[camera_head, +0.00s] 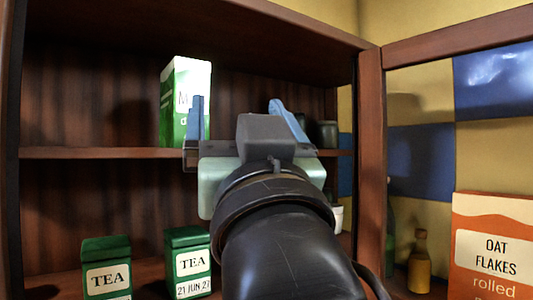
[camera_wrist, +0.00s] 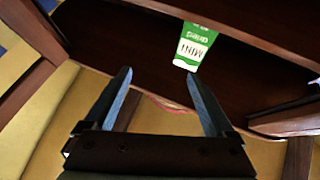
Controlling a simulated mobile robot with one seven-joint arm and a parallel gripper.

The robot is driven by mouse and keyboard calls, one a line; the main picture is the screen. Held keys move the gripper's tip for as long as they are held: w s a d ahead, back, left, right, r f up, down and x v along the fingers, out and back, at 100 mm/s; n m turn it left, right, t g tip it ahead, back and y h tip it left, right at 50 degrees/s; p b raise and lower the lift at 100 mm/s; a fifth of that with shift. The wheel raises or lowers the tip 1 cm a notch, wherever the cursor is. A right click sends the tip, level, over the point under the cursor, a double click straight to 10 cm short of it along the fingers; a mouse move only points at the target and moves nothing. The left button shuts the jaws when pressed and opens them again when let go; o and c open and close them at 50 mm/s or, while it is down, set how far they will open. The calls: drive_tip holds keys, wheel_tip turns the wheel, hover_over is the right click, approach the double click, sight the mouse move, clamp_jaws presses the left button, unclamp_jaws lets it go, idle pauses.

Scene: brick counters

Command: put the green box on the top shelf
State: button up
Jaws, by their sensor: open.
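A tall green and white box (camera_head: 177,88) stands upright on the upper shelf (camera_head: 90,153) of the wooden cabinet, left of centre. The box also shows upside down in the wrist view (camera_wrist: 193,46), beyond my fingertips. My gripper (camera_head: 240,110) is open, with its two blue fingers apart at shelf height, in front of the cabinet. The left finger overlaps the box's lower right part in the head view. In the wrist view, the space between the fingers (camera_wrist: 158,74) is empty. The box looks apart from the fingers.
Two green tea tins (camera_head: 107,268) (camera_head: 188,262) stand on the lower shelf. Dark jars (camera_head: 327,134) stand at the upper shelf's right. An open cabinet door frame (camera_head: 371,160), a small bottle (camera_head: 420,262) and an oat flakes box (camera_head: 493,245) are at the right.

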drive_tip(key=s+d+f+m+t+h, duration=0.2)
drive_tip(key=s+f+t+h, duration=0.1)
drive_tip(key=s+h, duration=0.3)
drive_tip(key=shift+s+d+f+m, duration=0.4)
drive_tip(key=shift+s+f, duration=0.2)
drive_tip(key=shift+s, duration=0.6)
